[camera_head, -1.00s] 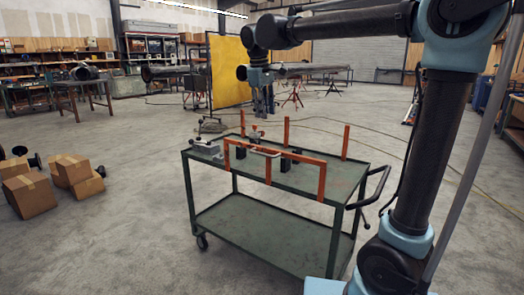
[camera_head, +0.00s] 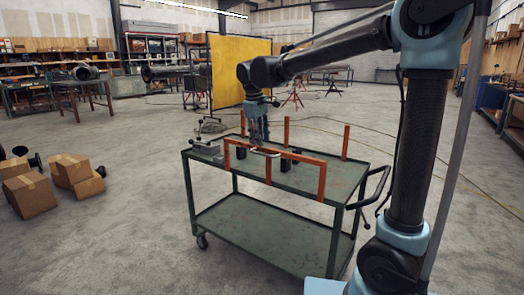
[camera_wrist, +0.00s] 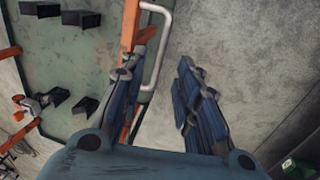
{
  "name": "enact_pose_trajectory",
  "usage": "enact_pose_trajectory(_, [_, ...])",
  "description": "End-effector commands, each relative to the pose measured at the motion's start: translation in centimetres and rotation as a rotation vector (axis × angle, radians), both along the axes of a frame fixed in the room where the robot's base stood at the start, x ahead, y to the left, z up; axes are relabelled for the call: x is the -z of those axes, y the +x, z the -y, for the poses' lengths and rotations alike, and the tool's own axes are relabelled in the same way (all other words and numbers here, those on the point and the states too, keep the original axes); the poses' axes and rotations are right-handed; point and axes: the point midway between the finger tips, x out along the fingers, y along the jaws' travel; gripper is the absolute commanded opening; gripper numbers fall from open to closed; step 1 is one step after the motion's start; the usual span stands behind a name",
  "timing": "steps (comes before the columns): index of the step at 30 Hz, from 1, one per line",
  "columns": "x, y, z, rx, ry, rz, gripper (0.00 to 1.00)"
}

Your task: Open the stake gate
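The orange stake gate (camera_head: 308,160) runs along the front edge of a green cart, with a top bar and upright posts. A pale metal handle (camera_head: 266,151) sits on its bar. The handle (camera_wrist: 157,45) and the orange bar (camera_wrist: 129,27) also show in the wrist view. My gripper (camera_head: 259,138) points down just above the bar, close to the handle. In the wrist view my gripper (camera_wrist: 167,52) is open and empty, its two blue fingers apart. The handle appears between them, nearer the left finger. I cannot tell whether that finger touches it.
The green cart (camera_head: 345,168) has more orange stakes (camera_head: 346,141) at its back. A grey vise-like tool (camera_head: 205,146) and black blocks (camera_wrist: 84,104) stand on its top. Cardboard boxes (camera_head: 30,193) lie on the floor at left. The floor before the cart is clear.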

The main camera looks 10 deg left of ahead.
Motion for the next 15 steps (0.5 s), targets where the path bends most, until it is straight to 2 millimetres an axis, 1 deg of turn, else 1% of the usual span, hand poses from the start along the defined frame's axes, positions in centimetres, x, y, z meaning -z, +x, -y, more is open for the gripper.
enact_pose_trajectory(1, [0.9,0.2,0.0,0.001,0.000,0.000,0.30])
enact_pose_trajectory(6, [3.3,0.7,0.2,0.000,0.000,0.000,0.30])
enact_pose_trajectory(10, [4.5,0.9,0.4,0.000,0.000,0.000,0.30])
enact_pose_trajectory(15, [5.3,1.0,0.4,0.000,0.000,0.000,0.30])
